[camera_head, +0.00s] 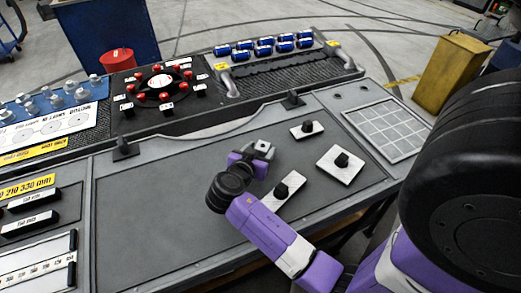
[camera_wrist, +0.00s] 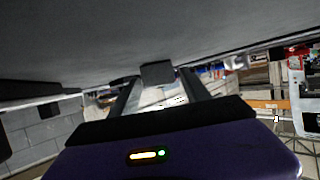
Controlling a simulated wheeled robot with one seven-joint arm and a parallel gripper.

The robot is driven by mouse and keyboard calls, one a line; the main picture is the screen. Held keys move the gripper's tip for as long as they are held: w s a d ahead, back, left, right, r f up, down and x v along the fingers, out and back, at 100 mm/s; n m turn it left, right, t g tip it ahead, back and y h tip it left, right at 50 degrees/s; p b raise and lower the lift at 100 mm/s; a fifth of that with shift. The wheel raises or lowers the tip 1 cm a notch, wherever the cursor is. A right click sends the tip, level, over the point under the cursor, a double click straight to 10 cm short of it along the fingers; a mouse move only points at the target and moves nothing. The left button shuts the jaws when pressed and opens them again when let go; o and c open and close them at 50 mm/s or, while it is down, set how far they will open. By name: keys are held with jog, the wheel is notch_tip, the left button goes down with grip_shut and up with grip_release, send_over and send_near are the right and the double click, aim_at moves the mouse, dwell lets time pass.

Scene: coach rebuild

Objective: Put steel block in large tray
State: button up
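A small grey block (camera_head: 262,147), which I take for the steel block, shows a dark spot on its face in the head view. My gripper (camera_head: 258,157) is right at it, low over the dark recessed panel (camera_head: 160,205), which may be the large tray. In the wrist view my gripper (camera_wrist: 158,88) has its fingers apart, one on each side of the grey block (camera_wrist: 157,73) at the tips. I cannot tell whether both fingers press on it. The block's underside is hidden, so whether it touches the panel is unclear.
Pale plates with black knobs lie right of my gripper: one at the back (camera_head: 307,130), one at the right (camera_head: 341,164) and one by my arm (camera_head: 284,190). A gridded panel (camera_head: 385,127) is farther right. The panel's left is clear.

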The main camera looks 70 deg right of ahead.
dwell(0.3)
jog(key=shift+r, duration=0.25)
jog(key=b+v, duration=0.1)
jog(key=v, duration=1.1)
jog(key=shift+f, duration=0.15)
